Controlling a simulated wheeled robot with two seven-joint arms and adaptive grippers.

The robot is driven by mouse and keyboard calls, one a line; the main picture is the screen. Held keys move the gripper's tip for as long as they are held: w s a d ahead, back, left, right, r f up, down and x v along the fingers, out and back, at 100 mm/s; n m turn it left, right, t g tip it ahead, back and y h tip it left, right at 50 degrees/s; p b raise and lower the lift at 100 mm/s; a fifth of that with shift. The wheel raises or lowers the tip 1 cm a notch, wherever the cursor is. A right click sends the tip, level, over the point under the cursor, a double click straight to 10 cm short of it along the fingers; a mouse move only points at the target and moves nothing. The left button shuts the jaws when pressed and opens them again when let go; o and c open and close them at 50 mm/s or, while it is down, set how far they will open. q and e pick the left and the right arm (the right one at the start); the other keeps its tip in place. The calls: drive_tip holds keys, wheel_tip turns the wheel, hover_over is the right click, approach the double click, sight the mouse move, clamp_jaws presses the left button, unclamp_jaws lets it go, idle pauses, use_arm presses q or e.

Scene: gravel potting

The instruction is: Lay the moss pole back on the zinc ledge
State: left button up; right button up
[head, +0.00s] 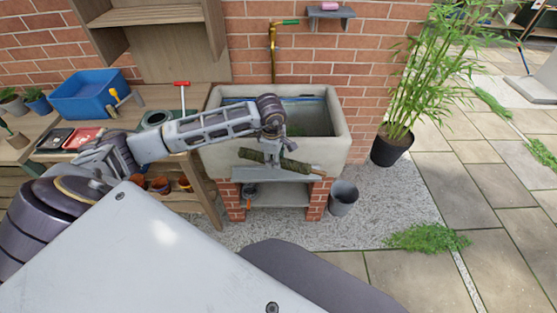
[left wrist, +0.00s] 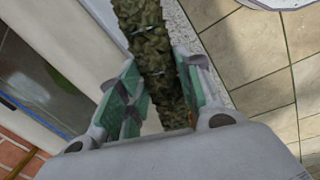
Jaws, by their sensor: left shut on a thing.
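The moss pole (head: 256,157) is a dark green, mossy rod with a bare brownish end on the right. My left gripper (head: 282,150) is shut on it near its middle, in front of the stone sink. In the left wrist view the moss pole (left wrist: 145,30) runs between the green-padded fingers of my left gripper (left wrist: 160,100). The zinc ledge (head: 243,174) is a grey strip along the sink's front, just below the pole. The pole tilts slightly down to the right; I cannot tell whether it touches the ledge. My right gripper is not in view.
The stone sink (head: 338,112) stands on brick piers behind the pole. A grey bucket (head: 343,200) stands on gravel to its right, near a potted bamboo (head: 393,148). A wooden bench at left holds a blue crate (head: 90,100) and tools. Paving at right is mostly clear.

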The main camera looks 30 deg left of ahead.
use_arm(q)
drive_tip(key=a+n, duration=0.1)
drive_tip(key=n, duration=0.2)
drive_tip(key=shift+a, duration=0.2)
drive_tip(key=shift+a+r+n+y, duration=0.1)
drive_tip(key=shift+a+n+y, duration=0.1)
drive_tip(key=shift+n+y, duration=0.15)
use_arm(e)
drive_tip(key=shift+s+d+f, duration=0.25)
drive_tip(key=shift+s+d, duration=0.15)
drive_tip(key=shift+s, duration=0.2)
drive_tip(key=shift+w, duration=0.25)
use_arm(q)
drive_tip(key=shift+w+b, duration=0.1)
drive_tip(key=shift+b, duration=0.2)
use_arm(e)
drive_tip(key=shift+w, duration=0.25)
